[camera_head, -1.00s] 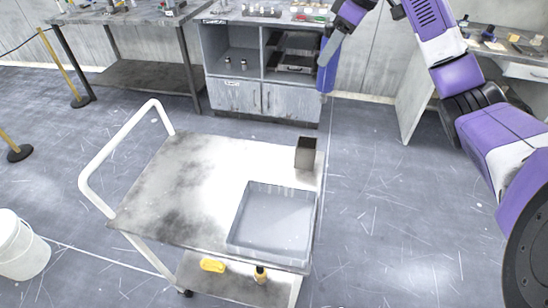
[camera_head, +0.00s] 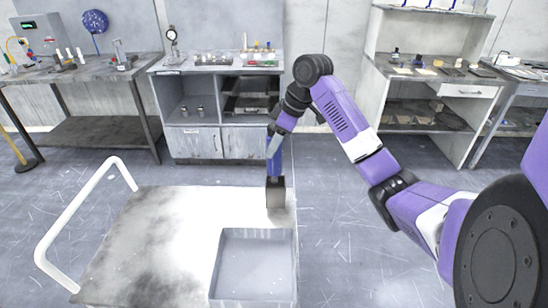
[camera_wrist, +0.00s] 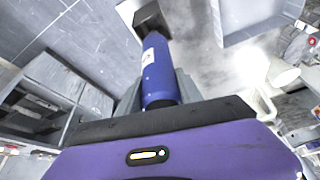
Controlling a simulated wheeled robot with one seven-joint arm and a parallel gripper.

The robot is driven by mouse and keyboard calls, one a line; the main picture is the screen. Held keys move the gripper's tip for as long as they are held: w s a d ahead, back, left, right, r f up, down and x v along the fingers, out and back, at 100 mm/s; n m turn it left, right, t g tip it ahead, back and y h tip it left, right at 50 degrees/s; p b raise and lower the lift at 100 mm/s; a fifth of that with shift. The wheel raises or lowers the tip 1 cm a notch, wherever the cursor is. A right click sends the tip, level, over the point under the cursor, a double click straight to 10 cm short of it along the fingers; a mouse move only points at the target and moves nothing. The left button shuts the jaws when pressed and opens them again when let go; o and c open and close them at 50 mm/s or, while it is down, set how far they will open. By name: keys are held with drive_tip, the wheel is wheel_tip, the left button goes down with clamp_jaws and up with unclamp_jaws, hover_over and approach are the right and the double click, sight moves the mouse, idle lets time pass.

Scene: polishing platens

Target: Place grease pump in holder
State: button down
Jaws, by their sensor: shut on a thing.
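The grease pump (camera_head: 274,160) is a blue cylinder, held roughly upright by my gripper (camera_head: 277,138). The holder (camera_head: 276,197) is a small dark square box on the far right corner of the cart top. In the head view the pump's lower end is at the holder's top edge. In the wrist view the pump (camera_wrist: 157,75) points toward the holder (camera_wrist: 148,16), its narrow end overlapping the opening. I cannot tell how far the tip is inside. The fingers are mostly hidden behind the pump.
The cart top (camera_head: 165,235) carries a shallow grey tray (camera_head: 252,262) in front of the holder. A white push handle (camera_head: 85,200) rises at its left. A cabinet (camera_head: 218,143) and workbenches stand along the wall. The cart top left of the holder is bare.

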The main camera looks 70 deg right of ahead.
sight(274, 161)
drive_tip(key=shift+f, duration=3)
drive_tip(key=c, duration=0.8)
unclamp_jaws()
drive_tip(key=shift+o, duration=0.2)
drive_tip(key=shift+r, duration=0.1)
drive_tip(key=shift+r, duration=0.35)
drive_tip(key=v, duration=1.2)
